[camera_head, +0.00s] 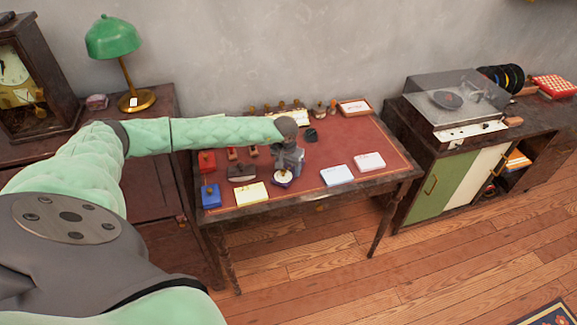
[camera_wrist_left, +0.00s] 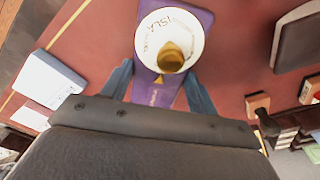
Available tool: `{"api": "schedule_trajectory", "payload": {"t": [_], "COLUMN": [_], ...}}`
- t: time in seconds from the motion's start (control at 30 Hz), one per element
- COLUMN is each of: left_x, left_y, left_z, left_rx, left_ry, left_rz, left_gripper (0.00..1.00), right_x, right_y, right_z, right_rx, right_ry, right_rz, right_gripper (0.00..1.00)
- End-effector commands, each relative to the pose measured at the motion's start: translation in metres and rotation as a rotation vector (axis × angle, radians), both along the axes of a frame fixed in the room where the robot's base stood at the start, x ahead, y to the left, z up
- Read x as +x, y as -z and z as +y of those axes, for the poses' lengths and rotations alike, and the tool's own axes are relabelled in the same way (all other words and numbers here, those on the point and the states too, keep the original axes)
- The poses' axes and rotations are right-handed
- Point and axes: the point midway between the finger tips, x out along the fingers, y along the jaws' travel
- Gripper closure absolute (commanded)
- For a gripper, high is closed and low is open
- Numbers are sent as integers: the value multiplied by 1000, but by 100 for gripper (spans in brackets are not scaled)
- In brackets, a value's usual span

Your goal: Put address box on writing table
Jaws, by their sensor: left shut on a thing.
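The writing table (camera_head: 310,198) has a red top with a dark wooden edge. My left gripper (camera_head: 284,172) is low over its middle. In the left wrist view the jaws (camera_wrist_left: 160,92) are shut on a purple piece (camera_wrist_left: 157,94). A round white disc (camera_wrist_left: 150,38) with lettering and a gold knob lies over that piece. The disc also shows in the head view (camera_head: 282,182) just below the gripper. I cannot tell which object is the address box, or whether the held piece touches the tabletop. My right gripper is not in view.
A blue-and-white box (camera_head: 336,175) and a pale box (camera_head: 370,161) lie right of the gripper. A yellow-topped box (camera_head: 252,194), a blue box (camera_head: 210,196) and a dark blotter (camera_head: 242,173) lie left. A cabinet (camera_head: 448,186) stands right.

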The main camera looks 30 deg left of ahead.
Motion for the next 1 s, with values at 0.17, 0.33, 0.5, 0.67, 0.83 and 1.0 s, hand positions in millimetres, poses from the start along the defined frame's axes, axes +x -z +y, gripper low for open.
{"api": "schedule_trajectory", "payload": {"t": [0.17, 0.33, 0.5, 0.67, 0.83, 1.0], "left_x": [0, 0, 0, 0, 0, 0], "left_y": [0, 2, 2, 2, 1, -1], "left_z": [0, 0, 0, 0, 0, 0], "left_rx": [0, 0, 0, 0, 0, 0], "left_ry": [0, 0, 0, 0, 0, 0], "left_rz": [-1, -1, 0, 0, 0, 0], "left_gripper": [66, 66, 21, 19, 19, 19], "right_x": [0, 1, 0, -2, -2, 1], "right_y": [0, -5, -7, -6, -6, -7], "right_z": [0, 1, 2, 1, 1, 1], "right_rx": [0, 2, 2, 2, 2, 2], "right_ry": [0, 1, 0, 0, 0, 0], "right_rz": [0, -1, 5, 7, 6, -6], "right_gripper": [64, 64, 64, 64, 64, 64]}}
